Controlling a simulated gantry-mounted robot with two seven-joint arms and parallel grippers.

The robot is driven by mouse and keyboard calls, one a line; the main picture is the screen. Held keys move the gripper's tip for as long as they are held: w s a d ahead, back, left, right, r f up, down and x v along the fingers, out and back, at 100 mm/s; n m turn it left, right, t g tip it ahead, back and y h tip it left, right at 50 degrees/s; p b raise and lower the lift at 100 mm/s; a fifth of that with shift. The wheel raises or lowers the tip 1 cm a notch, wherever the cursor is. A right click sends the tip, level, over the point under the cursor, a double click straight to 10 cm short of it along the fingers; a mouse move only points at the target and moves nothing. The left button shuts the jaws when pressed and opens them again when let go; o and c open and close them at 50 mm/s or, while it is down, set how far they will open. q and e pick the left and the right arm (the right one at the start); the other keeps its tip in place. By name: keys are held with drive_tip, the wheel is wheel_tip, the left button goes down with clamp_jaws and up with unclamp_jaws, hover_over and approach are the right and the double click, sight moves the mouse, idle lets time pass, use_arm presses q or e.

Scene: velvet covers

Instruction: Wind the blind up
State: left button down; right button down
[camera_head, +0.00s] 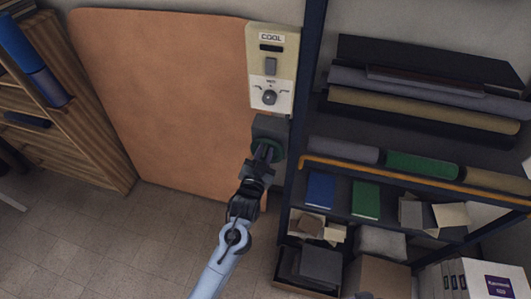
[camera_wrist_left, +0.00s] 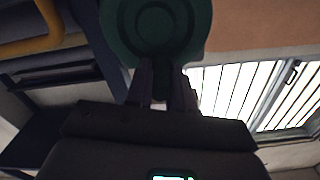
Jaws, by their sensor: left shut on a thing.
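A bright window with white slats or bars (camera_wrist_left: 262,92) shows at the right there; I cannot tell whether these are the blind. My right gripper is not in view.
The cream panel (camera_head: 285,90) marked COOL carries a switch and a dial just above my gripper. A large orange board (camera_head: 165,100) stands at the left, beside wooden shelves (camera_head: 60,135). A dark rack (camera_head: 300,150) with rolls and books stands close on the right.

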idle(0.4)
use_arm(q)
drive_tip(key=c, duration=1)
unclamp_jaws()
drive_tip(key=shift+a, duration=0.1)
drive_tip(key=shift+s, duration=0.1)
drive_tip(key=shift+s, duration=0.25)
drive_tip(key=b+v, duration=0.1)
drive_tip(key=v, duration=0.9)
